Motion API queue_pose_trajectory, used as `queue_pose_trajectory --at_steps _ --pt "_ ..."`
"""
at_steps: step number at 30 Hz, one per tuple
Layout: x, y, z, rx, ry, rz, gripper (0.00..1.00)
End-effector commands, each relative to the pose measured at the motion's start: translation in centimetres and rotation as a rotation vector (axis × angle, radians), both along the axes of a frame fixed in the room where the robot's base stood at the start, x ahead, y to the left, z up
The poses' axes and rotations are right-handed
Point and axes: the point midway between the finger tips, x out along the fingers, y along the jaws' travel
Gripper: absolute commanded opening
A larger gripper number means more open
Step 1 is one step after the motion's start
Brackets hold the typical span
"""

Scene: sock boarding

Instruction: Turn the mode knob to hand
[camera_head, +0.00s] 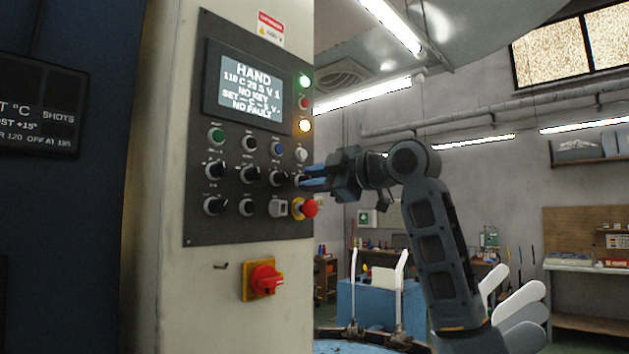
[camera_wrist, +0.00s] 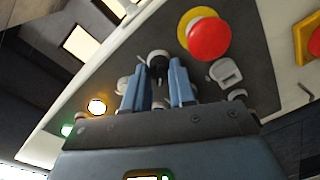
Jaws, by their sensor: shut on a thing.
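The control panel (camera_head: 230,222) is a dark plate with several buttons and black knobs on a pale cabinet. My gripper (camera_head: 308,178) reaches it from the right, its blue fingers at the right end of the upper knob row. In the wrist view my gripper (camera_wrist: 158,72) is shut on a black knob (camera_wrist: 158,57), which I take as the mode knob. The fingers mostly hide this knob in the head view, and its label cannot be read. The display (camera_head: 250,84) reads "HAND" on its top line and "NO FAULT" at the bottom.
A red emergency button (camera_head: 309,208) on a yellow ring sits just below my fingers; it also shows in the wrist view (camera_wrist: 209,39). A grey key switch (camera_head: 278,208) is beside it. A red rotary switch (camera_head: 265,279) is lower on the cabinet. Green and amber lamps glow beside the display.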

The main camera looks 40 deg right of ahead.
Motion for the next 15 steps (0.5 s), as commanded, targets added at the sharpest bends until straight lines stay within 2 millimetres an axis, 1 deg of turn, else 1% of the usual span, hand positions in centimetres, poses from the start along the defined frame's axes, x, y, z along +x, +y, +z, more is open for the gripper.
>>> queue_pose_trajectory --at_steps 3,4,11,12,15 --pt "0.02 0.16 -0.06 -0.001 0.002 0.003 0.00" --pt "0.02 0.16 -0.06 -0.001 0.002 0.003 0.27" --pt "0.01 0.09 -0.03 0.000 0.001 0.002 0.49" --pt "0.01 0.08 -0.04 0.000 0.000 0.001 0.51" --pt "0.01 0.05 -0.03 0.000 0.001 0.000 0.51"
